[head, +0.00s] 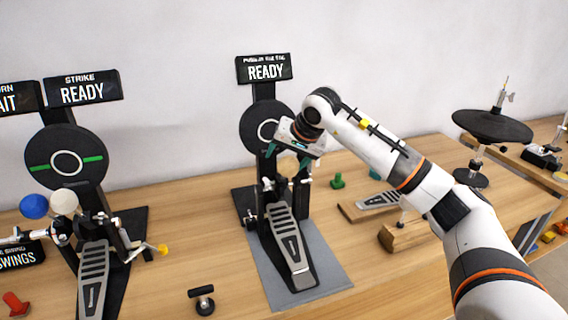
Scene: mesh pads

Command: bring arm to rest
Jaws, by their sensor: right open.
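My right arm reaches in from the lower right, and its gripper (287,165) is open. It hangs in front of the middle black post with the round target pad (263,124), just above the kick pedal (290,245). A cream beater ball shows between or just behind the fingers; I cannot tell whether they touch it. The pedal stands on a grey mat (332,282) under a sign reading READY (265,68). My left gripper is not in view.
A second pedal (92,280) with blue (34,206) and cream balls stands at left under a STRIKE READY sign (82,88). A small black T-shaped piece (203,300) lies in front. A wooden block (404,236), green knob (337,181) and cymbal (492,125) are at right.

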